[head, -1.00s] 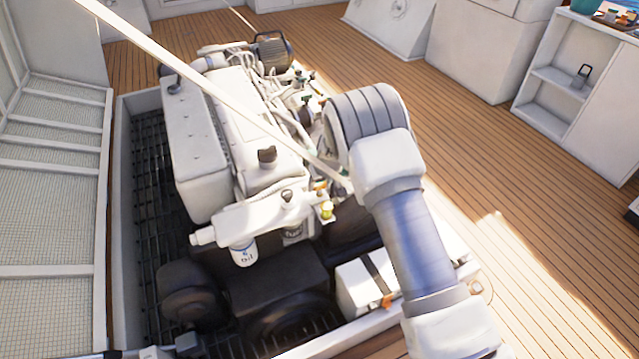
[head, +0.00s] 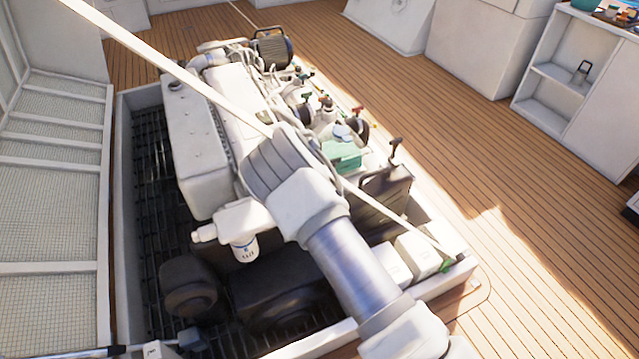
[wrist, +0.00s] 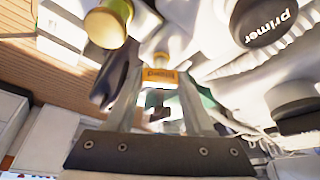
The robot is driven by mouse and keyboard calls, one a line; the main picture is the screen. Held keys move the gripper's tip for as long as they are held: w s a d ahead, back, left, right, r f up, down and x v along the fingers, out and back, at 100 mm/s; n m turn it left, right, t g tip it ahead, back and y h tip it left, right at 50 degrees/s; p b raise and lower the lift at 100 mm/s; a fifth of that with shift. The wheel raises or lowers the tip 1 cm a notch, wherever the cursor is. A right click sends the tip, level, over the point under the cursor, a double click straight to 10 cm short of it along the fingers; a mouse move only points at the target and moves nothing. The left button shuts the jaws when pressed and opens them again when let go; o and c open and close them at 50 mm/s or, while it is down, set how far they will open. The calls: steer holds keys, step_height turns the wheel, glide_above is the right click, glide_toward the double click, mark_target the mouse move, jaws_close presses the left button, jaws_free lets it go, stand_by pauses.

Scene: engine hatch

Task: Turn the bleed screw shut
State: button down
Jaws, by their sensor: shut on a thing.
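In the wrist view, my gripper (wrist: 160,80) is shut around a small pale brass screw head (wrist: 157,60), which I take to be the bleed screw. An orange tag (wrist: 160,74) with upside-down lettering, hard to read, shows between the fingers. Much of the screw is hidden by the fingers and tag, so how far it is turned cannot be seen. In the head view, my arm covers the gripper and the screw.
A larger brass-yellow knob (wrist: 108,23) sits close to the fingers. A black cap marked "primer" (wrist: 268,20) is at right. In the head view, a white filter (head: 243,246) hangs beside my arm, and a green box (head: 342,154) lies beyond it. Deck floor (head: 540,240) is clear at right.

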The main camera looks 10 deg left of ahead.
steer(key=m+h+b, duration=0.1)
steer(key=m+b, duration=0.1)
steer(key=m, duration=0.2)
steer(key=shift+f+g+b, duration=0.15)
steer(key=shift+g+b, duration=0.25)
steer(key=shift+m+g+h+b, duration=0.45)
steer(key=shift+m+b, duration=0.4)
steer(key=shift+m, duration=0.75)
steer(key=shift+c, duration=1.4)
jaws_free()
steer(key=shift+r, duration=0.2)
steer(key=p+v, duration=0.5)
steer(key=v, duration=1.2)
steer(key=shift+a, duration=0.3)
steer(key=shift+r, duration=0.1)
